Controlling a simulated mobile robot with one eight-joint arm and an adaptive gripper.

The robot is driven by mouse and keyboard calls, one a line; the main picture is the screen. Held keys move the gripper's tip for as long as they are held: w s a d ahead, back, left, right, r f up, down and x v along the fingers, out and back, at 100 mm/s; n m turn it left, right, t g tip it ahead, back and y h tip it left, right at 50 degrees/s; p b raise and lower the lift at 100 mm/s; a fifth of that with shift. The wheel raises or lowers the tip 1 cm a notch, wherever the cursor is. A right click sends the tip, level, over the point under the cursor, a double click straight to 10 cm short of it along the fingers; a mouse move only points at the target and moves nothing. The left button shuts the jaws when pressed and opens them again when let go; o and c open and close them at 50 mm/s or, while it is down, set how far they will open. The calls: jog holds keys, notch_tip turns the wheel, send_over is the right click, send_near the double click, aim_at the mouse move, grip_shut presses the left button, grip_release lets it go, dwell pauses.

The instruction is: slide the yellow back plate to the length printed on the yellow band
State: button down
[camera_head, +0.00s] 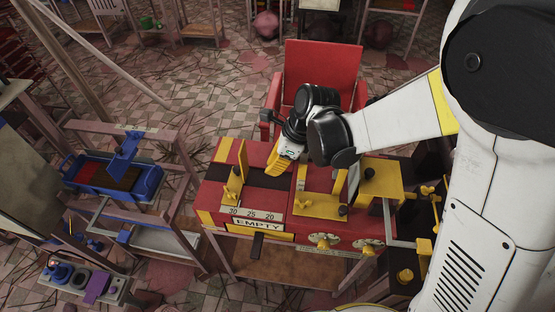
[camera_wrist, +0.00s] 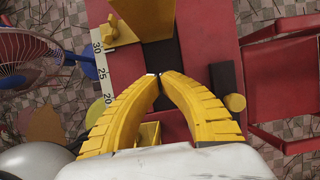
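The yellow back plate (camera_head: 238,172) stands upright across the dark channel of the red machine (camera_head: 213,197), near the 30 end of the white scale (camera_head: 252,213). In the wrist view the plate (camera_wrist: 146,17) is at the top, with a yellow knob (camera_wrist: 112,29) beside the 30 mark. My gripper (camera_head: 276,170) is above the channel, right of the plate and apart from it. In the wrist view its ribbed yellow fingers (camera_wrist: 160,75) meet at the tips with nothing between.
A yellow frame (camera_head: 318,206) with knobs and upright parts covers the machine's right side. A red chair (camera_head: 322,75) stands behind. A stand with a blue tray (camera_head: 115,178) is at the left. The channel between plate and fingers looks clear.

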aim_at(246, 173)
jog(key=b+x, duration=0.1)
jog(key=x, duration=0.2)
jog(key=shift+a+f, duration=0.2)
jog(key=shift+a, duration=0.1)
jog(key=shift+a+r+b, duration=0.2)
jog(key=shift+a+b, duration=0.1)
jog(key=shift+a, duration=0.9)
jog(key=shift+w+a+r, duration=0.1)
jog(key=shift+w+a, duration=0.05)
jog(key=shift+a, duration=0.35)
jog(key=shift+w+a, duration=0.1)
jog(key=shift+a, duration=0.9)
jog(key=shift+d, duration=0.15)
